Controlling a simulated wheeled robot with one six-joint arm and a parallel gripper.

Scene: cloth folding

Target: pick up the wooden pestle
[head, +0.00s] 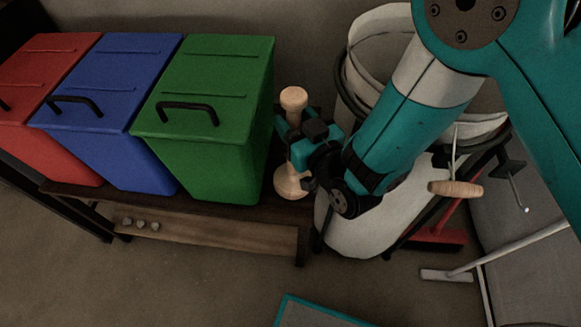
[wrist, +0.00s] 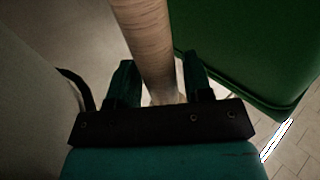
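The wooden pestle is pale, with a rounded knob (head: 293,97) at the top and a wide foot. It stands upright just right of the green bin in the head view. My gripper (head: 298,150) is at its middle height, with the fingers around the shaft. In the wrist view, the pestle's shaft (wrist: 148,45) runs between the two dark teal fingers of my gripper (wrist: 160,82). Narrow gaps seem to show beside the shaft, so the gripper looks open around it. Part of the shaft is hidden by the gripper in the head view.
Green (head: 205,110), blue (head: 115,105) and red (head: 50,95) lidded bins stand on a low wooden bench (head: 205,232). The green bin is close to my gripper. A large pale bag or basket (head: 350,230) stands right of the pestle, partly behind my arm.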

